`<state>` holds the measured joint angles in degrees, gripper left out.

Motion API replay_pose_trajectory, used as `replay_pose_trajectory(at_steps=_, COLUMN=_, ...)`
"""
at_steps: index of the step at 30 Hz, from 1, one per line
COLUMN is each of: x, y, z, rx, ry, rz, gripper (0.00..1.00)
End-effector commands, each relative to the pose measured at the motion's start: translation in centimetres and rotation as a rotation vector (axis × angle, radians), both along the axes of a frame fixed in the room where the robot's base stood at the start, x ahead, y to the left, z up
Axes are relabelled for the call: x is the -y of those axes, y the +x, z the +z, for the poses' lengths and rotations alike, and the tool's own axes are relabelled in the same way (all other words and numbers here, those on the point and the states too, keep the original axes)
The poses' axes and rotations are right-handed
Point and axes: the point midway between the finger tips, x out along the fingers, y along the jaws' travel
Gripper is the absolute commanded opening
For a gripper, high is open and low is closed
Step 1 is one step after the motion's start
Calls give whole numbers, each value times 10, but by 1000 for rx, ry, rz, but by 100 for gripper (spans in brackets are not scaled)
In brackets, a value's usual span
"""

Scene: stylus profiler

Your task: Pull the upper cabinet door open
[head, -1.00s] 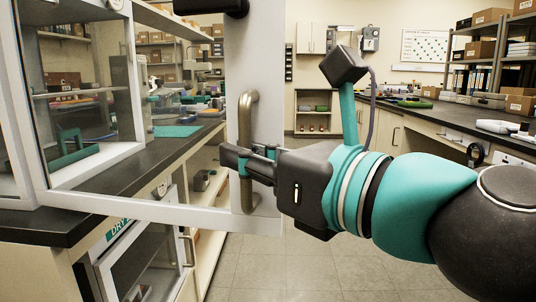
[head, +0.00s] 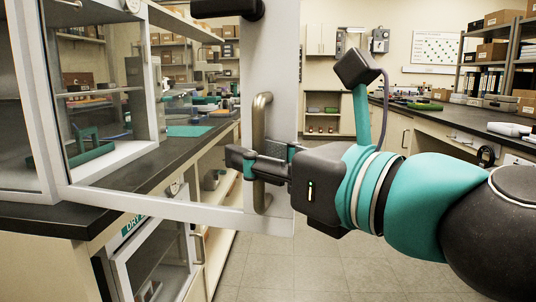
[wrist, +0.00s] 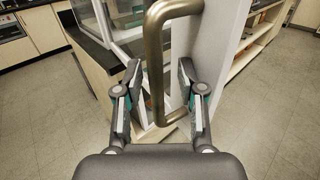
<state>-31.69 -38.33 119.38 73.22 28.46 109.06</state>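The upper cabinet door (head: 270,60) is a glass pane in a pale frame and stands ajar, swung out from the cabinet (head: 147,90) at left. Its bronze bar handle (head: 260,110) stands upright on the right stile and also shows in the wrist view (wrist: 155,65). My gripper (head: 262,165) is at the lower part of the handle. In the wrist view, my gripper's fingers (wrist: 158,85) are apart, one on each side of the bar, with gaps visible. Contact with the handle cannot be made out.
A lower cabinet with a glass door (head: 150,262) stands below the dark bench top (head: 60,218). Another bench (head: 455,120) with boxes and shelves runs along the right. The tiled floor (head: 290,270) between them is clear.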

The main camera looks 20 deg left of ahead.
Motion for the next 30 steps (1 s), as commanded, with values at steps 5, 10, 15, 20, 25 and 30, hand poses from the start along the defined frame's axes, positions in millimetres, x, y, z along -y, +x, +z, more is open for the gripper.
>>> replay_pose_trajectory(at_steps=5, x=7, y=-4, z=0, rx=1, ry=1, rz=-1, gripper=39)
replay_pose_trajectory(at_steps=10, x=23, y=-14, z=0, rx=2, ry=1, rz=-3, gripper=39)
replay_pose_trajectory(at_steps=15, x=37, y=-22, z=0, rx=1, ry=1, rz=-2, gripper=39)
replay_pose_trajectory(at_steps=20, x=48, y=-28, z=0, rx=0, ry=0, rz=-4, gripper=39)
replay_pose_trajectory(at_steps=25, x=58, y=-35, z=0, rx=0, ry=0, rz=-3, gripper=39)
replay_pose_trajectory(at_steps=30, x=67, y=-39, z=0, rx=-2, ry=1, rz=-3, gripper=39)
